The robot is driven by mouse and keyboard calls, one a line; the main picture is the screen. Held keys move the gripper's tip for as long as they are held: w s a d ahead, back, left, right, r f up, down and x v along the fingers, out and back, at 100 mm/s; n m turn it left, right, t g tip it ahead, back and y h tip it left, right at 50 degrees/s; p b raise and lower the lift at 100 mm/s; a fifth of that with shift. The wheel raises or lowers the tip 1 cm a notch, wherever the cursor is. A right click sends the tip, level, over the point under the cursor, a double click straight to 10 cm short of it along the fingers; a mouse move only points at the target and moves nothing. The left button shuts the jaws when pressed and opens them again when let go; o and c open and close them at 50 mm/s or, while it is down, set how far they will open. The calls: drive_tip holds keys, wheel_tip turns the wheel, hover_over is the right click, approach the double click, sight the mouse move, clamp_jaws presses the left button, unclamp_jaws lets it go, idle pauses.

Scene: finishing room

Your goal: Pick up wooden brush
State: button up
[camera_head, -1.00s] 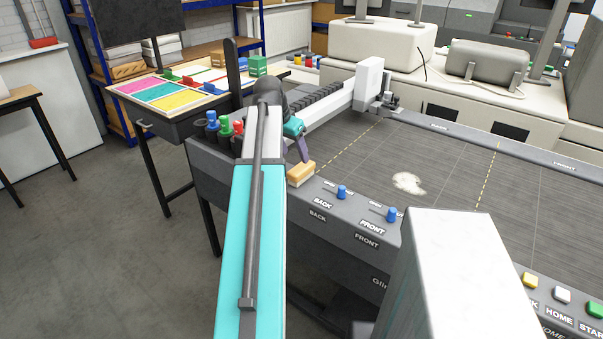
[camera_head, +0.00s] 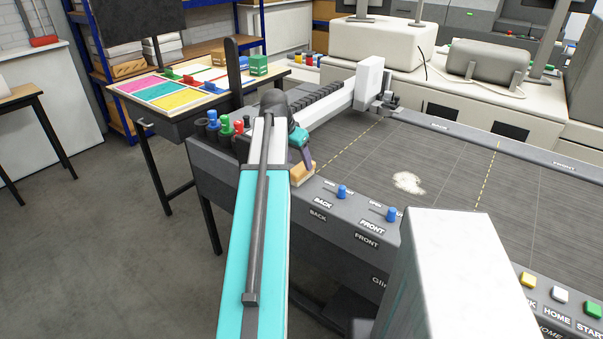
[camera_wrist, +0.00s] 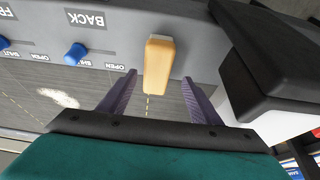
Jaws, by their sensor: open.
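The wooden brush (camera_head: 302,173) is a small tan block on the near-left edge of the machine in the head view, partly hidden by my arm. In the wrist view the brush (camera_wrist: 158,64) lies ahead of my gripper (camera_wrist: 158,88), its near end between the two purple fingers. The fingers are spread apart with a gap on each side of the brush. In the head view my gripper (camera_head: 301,157) is close beside the brush, and its far finger is hard to make out.
Blue levers (camera_head: 342,192) stand on the dark machine edge right of the brush. A whitish patch (camera_head: 408,183) lies on the flat bed (camera_head: 440,160). Red, green and blue tools (camera_head: 224,122) stand left of my gripper. A dark box-shaped part (camera_wrist: 275,60) is close at right in the wrist view.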

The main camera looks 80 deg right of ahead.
sight(301, 167)
drive_tip(key=shift+s+d+f+p, duration=0.1)
drive_tip(key=shift+s+f+p, duration=0.15)
drive_tip(key=shift+f, duration=0.3)
drive_tip(key=shift+s+d+f+p, duration=0.1)
drive_tip(key=shift+s+f+p, duration=0.1)
drive_tip(key=shift+f, duration=0.3)
drive_tip(key=shift+x, duration=1)
drive_tip(key=shift+f, duration=0.25)
drive_tip(key=c, duration=1.2)
drive_tip(key=shift+d+r+b, duration=0.1)
drive_tip(key=shift+r+b, duration=0.4)
drive_tip(key=shift+r, duration=1.4)
drive_tip(key=w+a+b, duration=0.1)
drive_tip(key=w+a, duration=0.1)
drive_tip(key=a, duration=0.5)
drive_tip(key=w+a+r+b, duration=0.1)
drive_tip(key=w+a+b, duration=0.1)
drive_tip(key=a, duration=0.6)
drive_tip(key=shift+w+a+r, duration=0.15)
drive_tip(key=shift+w+r, duration=0.2)
drive_tip(key=shift+w, duration=0.25)
